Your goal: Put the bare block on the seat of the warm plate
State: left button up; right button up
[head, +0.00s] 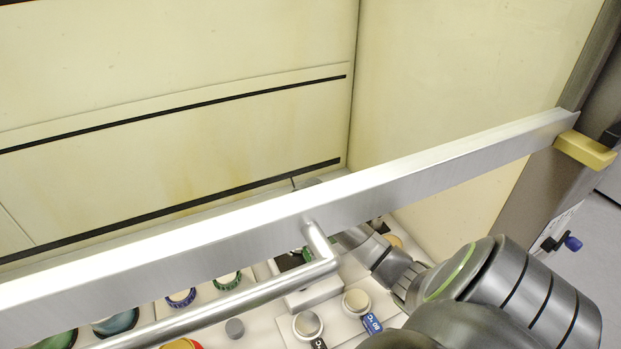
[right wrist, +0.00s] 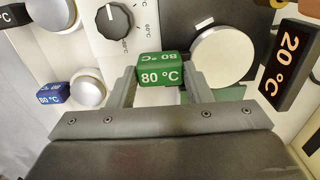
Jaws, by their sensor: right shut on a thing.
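My right gripper (right wrist: 163,88) is shut on a green block (right wrist: 160,68) marked "80 °C", which sits between its fingers in the right wrist view. A large pale round plate (right wrist: 225,57) lies on a dark panel just right of the block. I see no marking that tells which plate is the warm one. In the head view my right arm comes in from the right and passes behind a metal bar, which hides part of the gripper. My left gripper is not in view.
The metal bar (head: 420,178) and its handle (head: 240,302) cross the head view. Silver knobs (right wrist: 88,88) stand beside a blue block (right wrist: 53,95). A black block (right wrist: 290,62) reads "20 °C". A black dial (right wrist: 115,18) sits behind. A yellow block (head: 585,150) is at the bar's right end.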

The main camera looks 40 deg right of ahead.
jog(key=shift+f, duration=0.4)
jog(key=o, duration=1.3)
jog(key=shift+f, duration=0.1)
